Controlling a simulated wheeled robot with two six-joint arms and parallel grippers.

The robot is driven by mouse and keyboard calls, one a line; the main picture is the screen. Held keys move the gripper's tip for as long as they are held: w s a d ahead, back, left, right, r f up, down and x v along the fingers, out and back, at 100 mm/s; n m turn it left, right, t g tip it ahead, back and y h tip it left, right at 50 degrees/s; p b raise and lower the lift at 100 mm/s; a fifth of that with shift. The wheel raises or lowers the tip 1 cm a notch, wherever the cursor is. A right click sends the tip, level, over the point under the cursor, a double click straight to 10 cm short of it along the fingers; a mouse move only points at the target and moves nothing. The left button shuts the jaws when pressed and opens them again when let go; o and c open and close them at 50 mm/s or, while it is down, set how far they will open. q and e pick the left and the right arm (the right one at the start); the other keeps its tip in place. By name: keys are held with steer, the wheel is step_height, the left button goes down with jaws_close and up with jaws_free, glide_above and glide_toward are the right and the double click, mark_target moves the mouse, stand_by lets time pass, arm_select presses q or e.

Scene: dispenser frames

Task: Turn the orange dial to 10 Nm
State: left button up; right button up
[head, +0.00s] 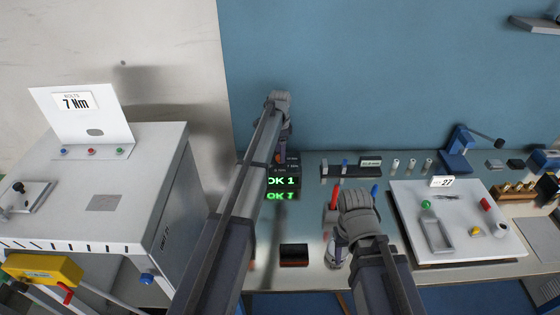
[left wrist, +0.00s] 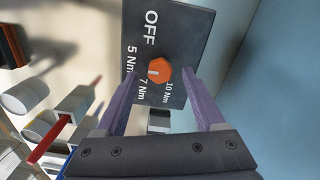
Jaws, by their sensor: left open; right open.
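The orange dial (left wrist: 160,74) sits on a dark panel (left wrist: 193,30) marked OFF, 5 Nm, 7 Nm and 10 Nm in the left wrist view. Its white mark points left in that picture, toward the 5 Nm and 7 Nm side, not at 10 Nm; the exact setting is unclear. My left gripper (left wrist: 161,80) is open, its purple fingers on either side of the dial; contact is not clear. My right gripper (head: 336,256) is open over the front of the bench.
A white cabinet (head: 150,150) at left carries a 7 Nm card (head: 75,102). A white tray (head: 403,214) with small parts lies right of my right gripper. A dark block (head: 294,255) lies near the front edge.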

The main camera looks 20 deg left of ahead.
arm_select(q)
steer(key=shift+f+b, duration=0.3)
steer(key=shift+f, duration=0.45)
jaws_close()
